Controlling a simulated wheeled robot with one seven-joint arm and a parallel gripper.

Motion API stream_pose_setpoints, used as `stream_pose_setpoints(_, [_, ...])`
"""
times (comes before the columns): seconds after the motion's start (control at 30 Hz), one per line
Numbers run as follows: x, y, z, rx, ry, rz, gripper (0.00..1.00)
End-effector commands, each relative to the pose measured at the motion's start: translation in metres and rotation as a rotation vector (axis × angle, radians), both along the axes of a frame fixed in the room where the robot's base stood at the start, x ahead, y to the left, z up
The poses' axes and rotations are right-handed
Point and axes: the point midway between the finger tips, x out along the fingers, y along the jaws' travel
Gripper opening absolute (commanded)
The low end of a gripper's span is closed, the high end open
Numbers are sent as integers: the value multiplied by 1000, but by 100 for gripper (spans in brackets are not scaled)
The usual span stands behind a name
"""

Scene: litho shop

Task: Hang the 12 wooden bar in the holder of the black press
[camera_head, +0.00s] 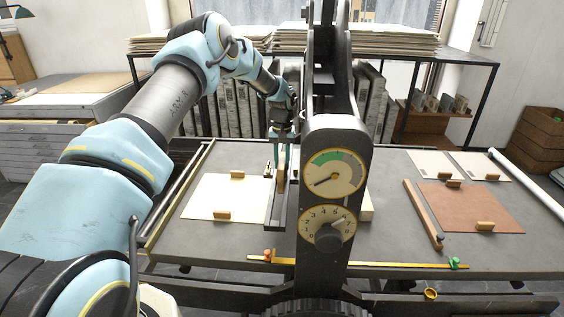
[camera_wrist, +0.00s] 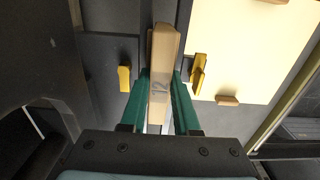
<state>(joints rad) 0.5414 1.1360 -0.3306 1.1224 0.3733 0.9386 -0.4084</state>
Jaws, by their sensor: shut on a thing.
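My gripper (camera_wrist: 160,100) has green fingers and is shut on a pale wooden bar (camera_wrist: 161,55) marked 12 in the wrist view. In the head view my gripper (camera_head: 282,140) points down just left of the black press (camera_head: 337,140), and the bar (camera_head: 281,172) hangs below it. Two yellow brackets, one left (camera_wrist: 125,79) and one right (camera_wrist: 198,75) of the bar, look like the holder. The bar's end lies between them in the picture; whether it touches them I cannot tell. The press column hides part of this area in the head view.
The press has a green-marked gauge (camera_head: 335,172) and a numbered dial (camera_head: 327,226). A white sheet (camera_head: 212,203) lies left on the bed. At right are a brown plate (camera_head: 468,207) and a long reddish-brown bar (camera_head: 423,212). A brass rail (camera_head: 400,263) runs along the front.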

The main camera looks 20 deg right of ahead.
Motion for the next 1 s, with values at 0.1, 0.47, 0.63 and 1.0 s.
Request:
stream_pose_setpoints(0.1, [0,0,1,0,-1,0,31])
stream_pose_setpoints(0.47, [0,0,0,0,0,0,65])
stream_pose_setpoints(0.63, [0,0,0,0,1,0,65])
stream_pose_setpoints(1.0, [1,0,46,-2,-5,1,65])
